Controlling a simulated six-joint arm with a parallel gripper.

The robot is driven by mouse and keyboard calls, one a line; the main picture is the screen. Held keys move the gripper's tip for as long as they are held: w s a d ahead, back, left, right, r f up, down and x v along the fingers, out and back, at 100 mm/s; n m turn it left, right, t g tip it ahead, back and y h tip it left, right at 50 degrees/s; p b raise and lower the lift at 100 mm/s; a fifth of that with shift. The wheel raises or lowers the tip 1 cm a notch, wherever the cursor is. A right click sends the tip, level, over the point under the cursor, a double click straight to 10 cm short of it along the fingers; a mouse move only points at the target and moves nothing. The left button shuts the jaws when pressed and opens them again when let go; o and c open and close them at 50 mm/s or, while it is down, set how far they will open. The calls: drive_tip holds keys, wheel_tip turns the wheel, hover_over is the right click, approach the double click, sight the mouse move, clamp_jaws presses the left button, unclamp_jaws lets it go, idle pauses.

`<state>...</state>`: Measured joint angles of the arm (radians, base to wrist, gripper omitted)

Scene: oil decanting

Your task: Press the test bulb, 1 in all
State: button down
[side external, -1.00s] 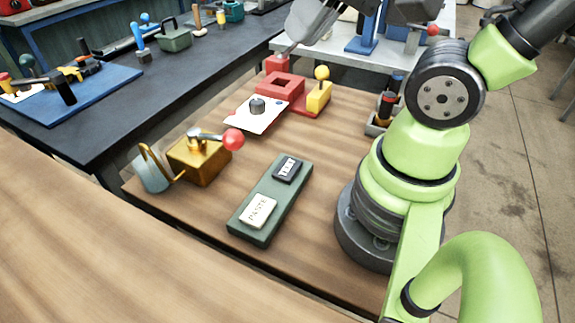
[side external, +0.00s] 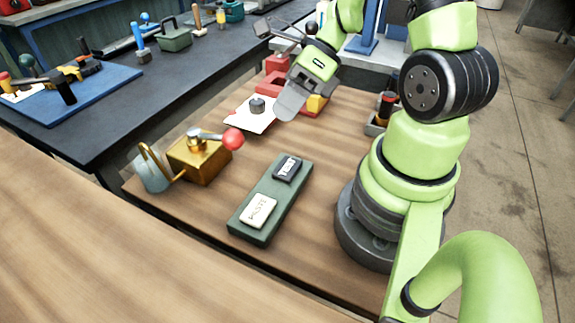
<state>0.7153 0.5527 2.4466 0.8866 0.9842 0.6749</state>
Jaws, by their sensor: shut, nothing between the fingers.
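No part is plainly marked as the test bulb. A dark round knob (side external: 257,105) stands on a white plate (side external: 247,121), and a red ball (side external: 233,139) ends the lever of a brass box (side external: 200,160). A dark green base (side external: 247,230) carries a black key (side external: 287,168) with lettering that seems to read TEST and a cream key (side external: 259,210) with unclear lettering. My gripper (side external: 288,107) is shut and empty, in front of the red fixture and just right of the knob in the picture. I cannot tell its height or any contact.
A grey cup (side external: 152,172) sits left of the brass box. A dark holder (side external: 384,115) stands near my arm. Bare wood lies around the green base.

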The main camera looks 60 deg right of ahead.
sight(287, 165)
drive_tip(key=shift+d+f+m, duration=0.1)
drive_tip(key=shift+f+m, duration=0.05)
drive_tip(key=shift+m, duration=0.15)
drive_tip(key=shift+f, duration=4.4)
drive_tip(key=shift+f, duration=0.1)
drive_tip(key=shift+f, duration=0.3)
drive_tip(key=shift+f, duration=0.4)
drive_tip(key=shift+r, duration=0.85)
